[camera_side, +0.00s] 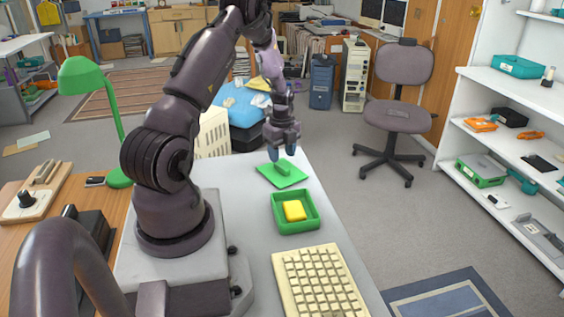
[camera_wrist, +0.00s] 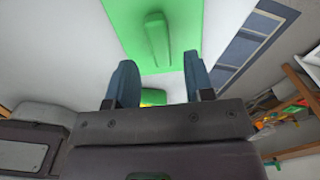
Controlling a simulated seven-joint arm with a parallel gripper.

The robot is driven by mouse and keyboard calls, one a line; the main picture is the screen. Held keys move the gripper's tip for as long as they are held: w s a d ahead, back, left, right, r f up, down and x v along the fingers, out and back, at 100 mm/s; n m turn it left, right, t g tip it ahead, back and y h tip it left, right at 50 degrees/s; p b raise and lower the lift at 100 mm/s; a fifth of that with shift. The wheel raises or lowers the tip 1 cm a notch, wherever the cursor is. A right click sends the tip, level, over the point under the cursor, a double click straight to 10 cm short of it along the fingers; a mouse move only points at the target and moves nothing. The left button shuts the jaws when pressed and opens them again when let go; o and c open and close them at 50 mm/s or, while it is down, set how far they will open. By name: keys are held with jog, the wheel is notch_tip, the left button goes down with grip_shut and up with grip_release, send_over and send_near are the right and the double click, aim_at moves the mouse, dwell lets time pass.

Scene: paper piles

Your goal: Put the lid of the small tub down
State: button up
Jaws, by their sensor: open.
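The green lid (camera_side: 283,176) with a raised bar handle lies flat on the white table, beside the tub and apart from it. It also shows in the wrist view (camera_wrist: 124,22), handle upward. The small green tub (camera_side: 311,217) stands uncovered with a yellow block (camera_side: 294,210) inside. In the wrist view only a bit of the tub and block shows between my fingers. My gripper (camera_side: 282,154) is open and empty, fingers pointing down just above the lid's handle. The wrist view shows its two blue fingers (camera_wrist: 160,66) spread apart.
A cream keyboard (camera_side: 318,283) lies on the table nearer the camera than the tub. The table's right edge runs close beside the lid and tub. A green lamp (camera_side: 88,80) stands at the left, and an office chair (camera_side: 400,115) stands on the floor beyond the table.

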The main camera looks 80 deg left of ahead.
aim_at(282, 165)
notch_tip(282, 165, up, 8)
jog(key=w+d+r+n+t+y, duration=0.1)
jog(key=w+d+r+n, duration=0.15)
jog(key=d+r, duration=0.55)
jog(key=w+d+r+n+t, duration=0.1)
jog(key=w+d+r+n, duration=0.15)
jog(key=d+r, duration=0.5)
jog(key=s+d+r+n+t, duration=0.1)
jog(key=s+d+r+n, duration=0.2)
jog(key=d, duration=0.6)
jog(key=s+d+r+n+t+h, duration=0.1)
jog(key=s+d+r+n+t, duration=0.1)
jog(key=s+d+n, duration=0.3)
jog(key=s+d, duration=0.3)
jog(key=d, duration=0.2)
jog(key=shift+s+d+r+n+t, duration=0.2)
jog(key=shift+d+r+n+t, duration=0.1)
jog(key=shift+r, duration=0.1)
